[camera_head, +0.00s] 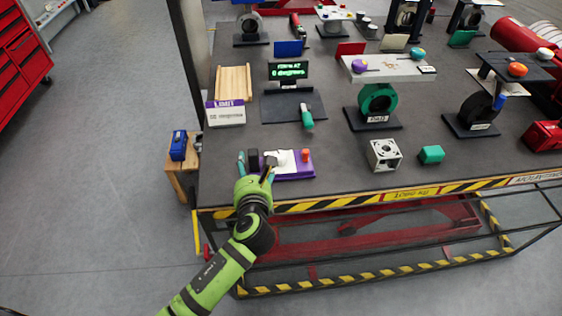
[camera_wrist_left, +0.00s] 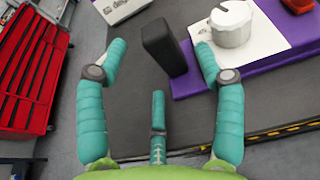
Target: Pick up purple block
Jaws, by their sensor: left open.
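A purple block-like base (camera_head: 305,173) sits near the front edge of the workbench. It carries a white plate with a knob and an orange piece. In the left wrist view the purple base (camera_wrist_left: 292,62) is at the upper right, with a silver-white knob (camera_wrist_left: 232,22) on its plate. My left gripper (camera_head: 256,162) is at the left end of the base, fingers spread. In the wrist view the open gripper (camera_wrist_left: 161,62) has a black upright block (camera_wrist_left: 164,47) beyond and between its fingers; contact cannot be told. My right gripper does not show.
A white LIMIT box (camera_head: 225,114), a grey motor-like cube (camera_head: 384,155) and a teal block (camera_head: 431,154) stand on the bench. A green ring stand (camera_head: 377,100) is behind. Yellow-black tape marks the front edge. A blue case (camera_head: 178,145) sits on a stool at left.

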